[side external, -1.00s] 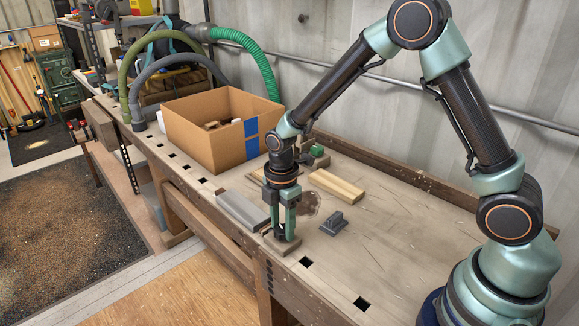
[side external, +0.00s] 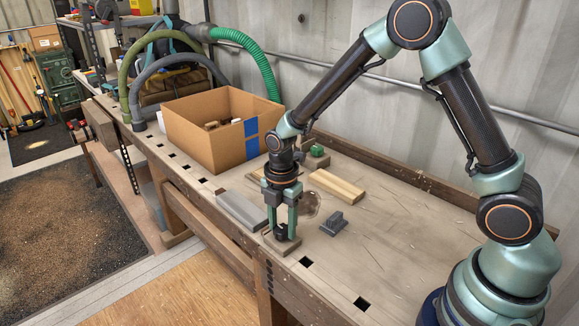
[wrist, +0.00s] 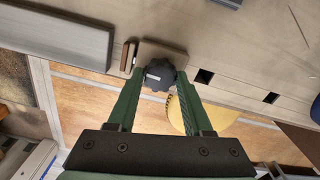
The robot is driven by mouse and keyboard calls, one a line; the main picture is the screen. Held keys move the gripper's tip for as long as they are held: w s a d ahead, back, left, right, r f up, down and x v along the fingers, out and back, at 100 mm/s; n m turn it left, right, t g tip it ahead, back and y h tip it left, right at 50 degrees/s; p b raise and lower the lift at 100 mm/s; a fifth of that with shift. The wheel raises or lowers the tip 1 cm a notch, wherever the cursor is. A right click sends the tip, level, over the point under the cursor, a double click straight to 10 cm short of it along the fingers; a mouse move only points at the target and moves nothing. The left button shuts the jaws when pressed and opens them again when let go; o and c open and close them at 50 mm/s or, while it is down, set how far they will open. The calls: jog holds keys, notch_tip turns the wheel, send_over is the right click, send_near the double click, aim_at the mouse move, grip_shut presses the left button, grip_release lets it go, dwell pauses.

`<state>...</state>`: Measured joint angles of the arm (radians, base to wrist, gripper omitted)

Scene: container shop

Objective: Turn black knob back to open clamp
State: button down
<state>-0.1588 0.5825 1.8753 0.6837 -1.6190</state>
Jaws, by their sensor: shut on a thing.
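The black knob (wrist: 158,74) is lobed, with a small white mark on its top in the wrist view. It sits on a brown wooden clamp block (side external: 285,245) at the front edge of the bench, and the block also shows in the wrist view (wrist: 168,52). My gripper (side external: 282,233) points straight down over the block. Its two green fingers stand on opposite sides of the knob and are shut on it, as the wrist view (wrist: 160,80) shows. I cannot tell how far the clamp is open.
A grey bar (side external: 242,210) lies just left of the clamp. A dark grey ribbed piece (side external: 333,223) lies to the right. Light wood strips (side external: 337,186), a green-topped block (side external: 316,157) and a cardboard box (side external: 205,140) stand farther back. The bench at right is mostly clear.

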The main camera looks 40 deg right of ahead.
aim_at(284, 228)
jog(key=shift+c, duration=1.5)
grip_release()
notch_tip(284, 228, up, 12)
jog(key=shift+r, duration=0.1)
jog(key=s+d+r+m+t, duration=0.2)
jog(key=s+m, duration=0.4)
jog(key=m, duration=0.4)
jog(key=s+d+r+m+t, duration=0.3)
jog(key=s+r+m, duration=0.3)
jog(key=m, duration=0.4)
jog(key=shift+d+r+t, duration=0.3)
jog(key=shift+d+r, duration=0.4)
jog(key=shift+d, duration=0.05)
